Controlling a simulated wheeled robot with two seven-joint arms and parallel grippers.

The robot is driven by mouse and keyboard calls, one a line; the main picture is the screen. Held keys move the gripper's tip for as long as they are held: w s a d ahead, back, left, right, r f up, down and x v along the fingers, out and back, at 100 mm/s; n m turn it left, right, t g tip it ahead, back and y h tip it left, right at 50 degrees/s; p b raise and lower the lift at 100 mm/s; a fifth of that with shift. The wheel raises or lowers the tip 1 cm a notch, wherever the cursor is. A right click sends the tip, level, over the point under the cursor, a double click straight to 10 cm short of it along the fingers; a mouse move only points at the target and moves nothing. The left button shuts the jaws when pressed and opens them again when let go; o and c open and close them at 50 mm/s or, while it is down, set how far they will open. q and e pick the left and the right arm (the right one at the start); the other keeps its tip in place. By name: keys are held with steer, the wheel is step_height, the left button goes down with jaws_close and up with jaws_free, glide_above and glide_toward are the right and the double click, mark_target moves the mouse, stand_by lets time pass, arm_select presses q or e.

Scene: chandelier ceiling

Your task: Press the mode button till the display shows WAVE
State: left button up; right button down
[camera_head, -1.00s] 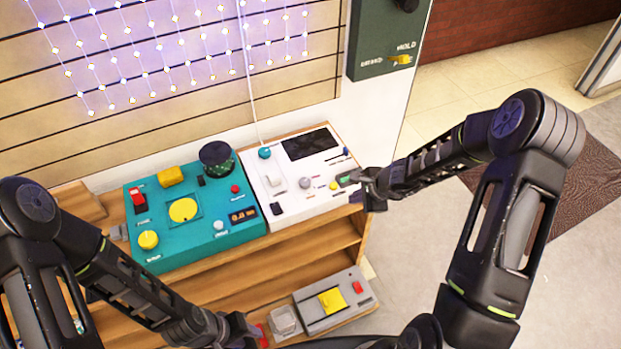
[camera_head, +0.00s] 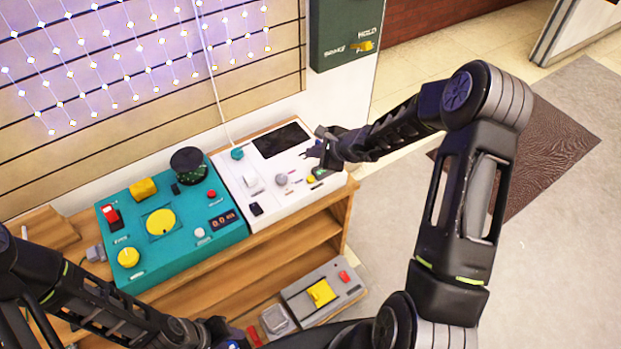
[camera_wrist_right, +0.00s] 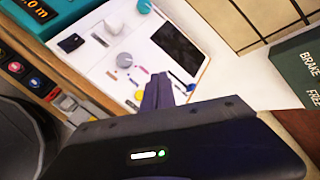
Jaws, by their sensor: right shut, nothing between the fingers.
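The white panel (camera_head: 260,207) carries a dark screen (camera_head: 282,141) with no readable text; the screen also shows in the right wrist view (camera_wrist_right: 180,47). Around it are a grey knob (camera_head: 281,180), a teal knob (camera_head: 237,154), a yellow button (camera_head: 310,179) and several small coloured marks. I cannot read which one is the mode button. My right gripper (camera_head: 314,151) is shut and empty above the right side of the white panel, beside the screen. In the wrist view its fingertips (camera_wrist_right: 160,88) point over the panel. My left gripper (camera_head: 232,338) is low at the bottom edge, partly hidden.
A teal panel (camera_head: 130,215) with a yellow dial and a small number display stands left of the white panel. A grey box (camera_head: 300,300) with a yellow button sits on the lower shelf. A green brake box (camera_head: 330,30) hangs behind. Floor at right is clear.

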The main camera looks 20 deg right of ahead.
steer(key=b, duration=0.6)
glide_above(313, 180)
step_height(313, 180, down, 8)
steer(key=shift+r, duration=0.25)
steer(key=shift+f+b, duration=0.4)
steer(key=shift+f, duration=0.05)
steer(key=shift+f, duration=0.1)
stand_by(1.1)
steer(key=shift+f+b, duration=0.35)
steer(key=shift+b, duration=0.35)
steer(key=shift+f+b, duration=0.5)
steer(key=shift+b, duration=0.25)
stand_by(0.5)
steer(key=shift+r, duration=0.1)
steer(key=shift+r+p, duration=0.6)
steer(key=shift+r, duration=0.25)
steer(key=shift+r+p, duration=1.75)
steer(key=shift+r, duration=0.75)
